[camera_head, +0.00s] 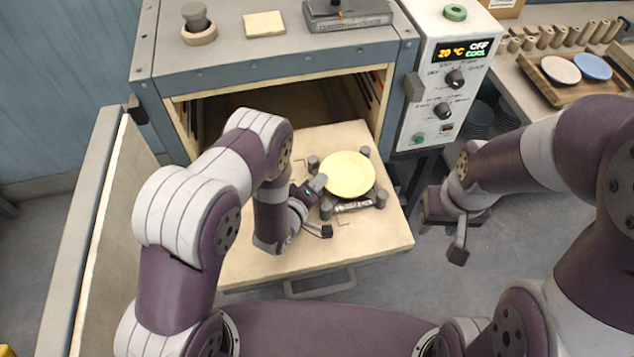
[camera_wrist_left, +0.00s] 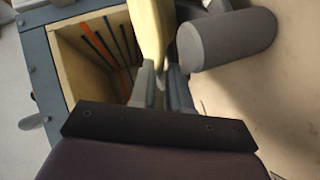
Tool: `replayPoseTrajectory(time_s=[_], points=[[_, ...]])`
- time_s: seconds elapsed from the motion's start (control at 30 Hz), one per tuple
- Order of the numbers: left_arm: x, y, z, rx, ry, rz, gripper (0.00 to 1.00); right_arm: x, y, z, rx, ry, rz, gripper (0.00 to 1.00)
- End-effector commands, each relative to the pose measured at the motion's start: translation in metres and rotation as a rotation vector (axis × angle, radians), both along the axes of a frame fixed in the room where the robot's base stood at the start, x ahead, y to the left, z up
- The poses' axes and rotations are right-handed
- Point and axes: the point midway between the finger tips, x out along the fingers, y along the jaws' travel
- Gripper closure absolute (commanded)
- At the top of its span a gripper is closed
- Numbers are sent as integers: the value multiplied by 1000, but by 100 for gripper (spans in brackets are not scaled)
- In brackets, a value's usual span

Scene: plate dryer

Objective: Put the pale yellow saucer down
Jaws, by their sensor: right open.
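The pale yellow saucer (camera_head: 348,174) lies roughly level over a dark round holder (camera_head: 378,192) with grey posts, on the pulled-out tray (camera_head: 260,262). I cannot tell whether it touches the holder. My left gripper (camera_head: 317,187) is at the saucer's left rim. In the left wrist view, the saucer (camera_wrist_left: 151,35) shows edge-on and its rim runs between the fingers of my left gripper (camera_wrist_left: 162,90), which look shut on it. My right gripper (camera_head: 445,236) is open and empty, right of the tray and away from the saucer.
The dryer's open chamber (camera_head: 260,100) is behind the tray, with its door (camera_head: 95,230) swung open at left. A grey post (camera_wrist_left: 228,40) stands close to the left fingers. The control panel (camera_head: 445,85) and a wooden board (camera_head: 550,88) with two saucers are at right.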

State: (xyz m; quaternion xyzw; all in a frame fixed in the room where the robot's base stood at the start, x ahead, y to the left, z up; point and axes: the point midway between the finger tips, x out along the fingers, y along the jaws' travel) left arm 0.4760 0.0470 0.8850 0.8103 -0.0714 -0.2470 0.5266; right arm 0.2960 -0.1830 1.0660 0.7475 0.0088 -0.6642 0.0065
Motion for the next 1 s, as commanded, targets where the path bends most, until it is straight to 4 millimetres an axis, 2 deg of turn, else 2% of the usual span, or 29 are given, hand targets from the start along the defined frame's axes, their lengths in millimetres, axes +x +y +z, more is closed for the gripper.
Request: replayPoseTrajectory(time_s=[0.37, 0.43, 0.57, 0.8, 1.0], points=[[0, 0, 4, 0, 0, 0, 66, 0, 0, 4, 0, 0, 0, 57], [-6, 3, 4, 1, 2, 1, 66, 0, 0, 1, 0, 0, 0, 57], [-28, 12, 11, 0, 2, 1, 66, 0, 0, -2, 0, 0, 0, 57], [-81, 35, 31, 0, 3, 3, 66, 0, 0, -7, 0, 0, 0, 57], [-102, 44, 40, 0, 0, 0, 66, 0, 0, -9, 0, 0, 0, 57]])
